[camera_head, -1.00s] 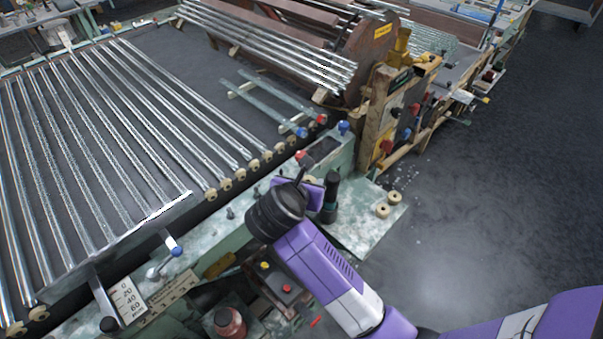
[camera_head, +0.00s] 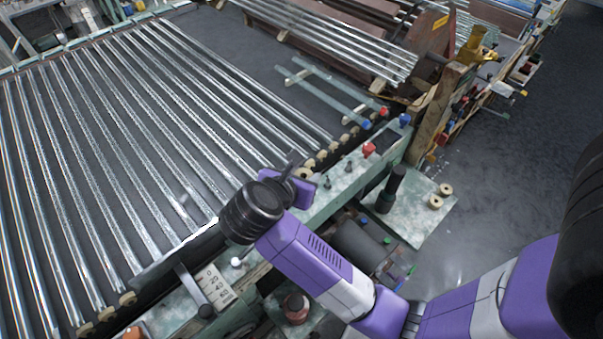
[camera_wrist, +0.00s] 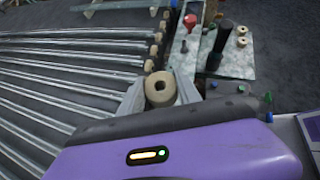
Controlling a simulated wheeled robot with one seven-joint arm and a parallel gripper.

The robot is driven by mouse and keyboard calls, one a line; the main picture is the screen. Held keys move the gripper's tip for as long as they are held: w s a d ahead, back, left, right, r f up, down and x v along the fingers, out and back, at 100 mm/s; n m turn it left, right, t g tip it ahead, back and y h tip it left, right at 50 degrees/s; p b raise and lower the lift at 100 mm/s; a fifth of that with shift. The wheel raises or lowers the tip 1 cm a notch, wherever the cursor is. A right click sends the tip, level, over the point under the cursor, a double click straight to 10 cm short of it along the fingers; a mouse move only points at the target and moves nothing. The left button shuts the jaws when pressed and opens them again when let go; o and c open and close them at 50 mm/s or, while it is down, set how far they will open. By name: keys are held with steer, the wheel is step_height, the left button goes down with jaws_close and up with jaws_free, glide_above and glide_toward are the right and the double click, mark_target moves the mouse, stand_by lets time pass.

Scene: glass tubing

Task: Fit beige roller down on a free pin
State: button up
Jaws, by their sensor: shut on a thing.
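My gripper (camera_wrist: 159,92) is shut on a beige roller (camera_wrist: 161,89), a short ring with a dark central hole, held between two pale fingers in the wrist view. In the head view my gripper (camera_head: 295,174) is over the green rail at the tube ends, its fingers mostly hidden by my wrist. Dark upright pins (camera_head: 327,184) stand bare on the rail, to the right of my gripper. A bare pin (camera_wrist: 184,46) also shows beyond the held roller in the wrist view. The roller appears above the rail; its gap cannot be told.
Beige rollers (camera_head: 333,146) line the ends of the glass tubes (camera_head: 150,130). Two loose rollers (camera_head: 440,196) rest on a pale green plate (camera_head: 415,225) beside a black upright cylinder (camera_head: 391,188). Red knob (camera_head: 369,150) and blue knob (camera_head: 404,120) stand along the rail.

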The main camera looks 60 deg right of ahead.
steer(key=shift+f+b, duration=2.15)
steer(key=shift+f, duration=0.7)
steer(key=shift+s+f+b, duration=0.1)
steer(key=shift+f+b, duration=0.8)
steer(key=shift+f, duration=0.85)
steer(key=o, duration=1.4)
steer(key=shift+a, duration=0.1)
